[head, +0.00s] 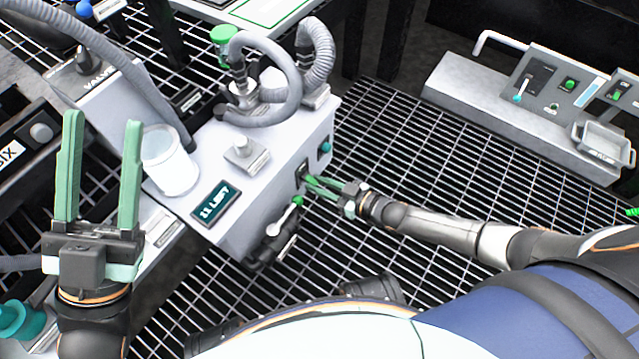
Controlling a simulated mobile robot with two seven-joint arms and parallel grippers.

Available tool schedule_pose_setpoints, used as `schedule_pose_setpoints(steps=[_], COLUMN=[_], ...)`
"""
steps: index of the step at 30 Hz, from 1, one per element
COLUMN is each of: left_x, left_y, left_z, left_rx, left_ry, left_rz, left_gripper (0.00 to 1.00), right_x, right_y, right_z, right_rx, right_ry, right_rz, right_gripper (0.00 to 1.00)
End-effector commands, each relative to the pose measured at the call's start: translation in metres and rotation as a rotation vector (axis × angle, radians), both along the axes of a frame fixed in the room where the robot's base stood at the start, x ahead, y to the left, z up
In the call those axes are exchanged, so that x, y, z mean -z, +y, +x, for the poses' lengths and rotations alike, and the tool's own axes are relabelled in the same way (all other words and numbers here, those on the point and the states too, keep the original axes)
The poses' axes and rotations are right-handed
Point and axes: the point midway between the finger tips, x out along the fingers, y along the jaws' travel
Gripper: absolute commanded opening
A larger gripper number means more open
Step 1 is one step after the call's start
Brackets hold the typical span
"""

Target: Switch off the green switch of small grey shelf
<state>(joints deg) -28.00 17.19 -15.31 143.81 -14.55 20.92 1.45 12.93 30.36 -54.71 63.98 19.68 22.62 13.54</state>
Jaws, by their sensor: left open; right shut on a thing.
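The small grey shelf (262,208) is a light grey box unit in the middle, with a dark display reading "11 LEFT" (215,203) on its top. On its right side face is a dark switch plate (302,171). My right gripper (308,182) reaches in from the right, its green fingers closed at this plate. The fingers cover the switch there, so its position cannot be seen. A teal round button (325,147) sits further back on the same face. My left gripper (103,130) is open and empty, pointing up at the left, apart from the shelf.
A green-handled valve (285,218) juts from the shelf's side close to my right gripper. Another grey console (520,110) with green buttons is at the right. Bare grating floor (430,150) lies between.

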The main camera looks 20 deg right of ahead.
Motion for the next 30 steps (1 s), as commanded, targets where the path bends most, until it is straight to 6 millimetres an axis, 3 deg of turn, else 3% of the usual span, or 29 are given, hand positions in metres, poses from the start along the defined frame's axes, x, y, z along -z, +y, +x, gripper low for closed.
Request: schedule_pose_setpoints(steps=[2,3,10,20,30], left_x=[0.000,0.000,0.001,-0.003,-0.039], left_y=[0.000,0.000,0.001,0.001,0.005], left_z=[0.000,0.000,0.000,0.000,-0.001], left_rx=[-0.001,-0.001,-0.002,-0.001,0.010], left_ry=[0.000,0.000,-0.001,0.000,-0.005], left_rz=[0.001,0.001,0.004,0.004,-0.022], left_gripper=[0.49,0.49,0.49,0.49,0.49], right_x=[0.001,0.001,0.000,-0.002,-0.023], right_y=[0.000,0.000,0.000,-0.003,-0.042], right_z=[0.000,0.000,0.000,-0.004,-0.054], right_rx=[0.001,0.001,0.000,0.001,0.001], right_ry=[0.002,0.002,0.002,0.003,0.006], right_rz=[-0.002,-0.002,0.000,-0.001,-0.002], right_gripper=[0.00,0.29,0.55,0.55,0.55])
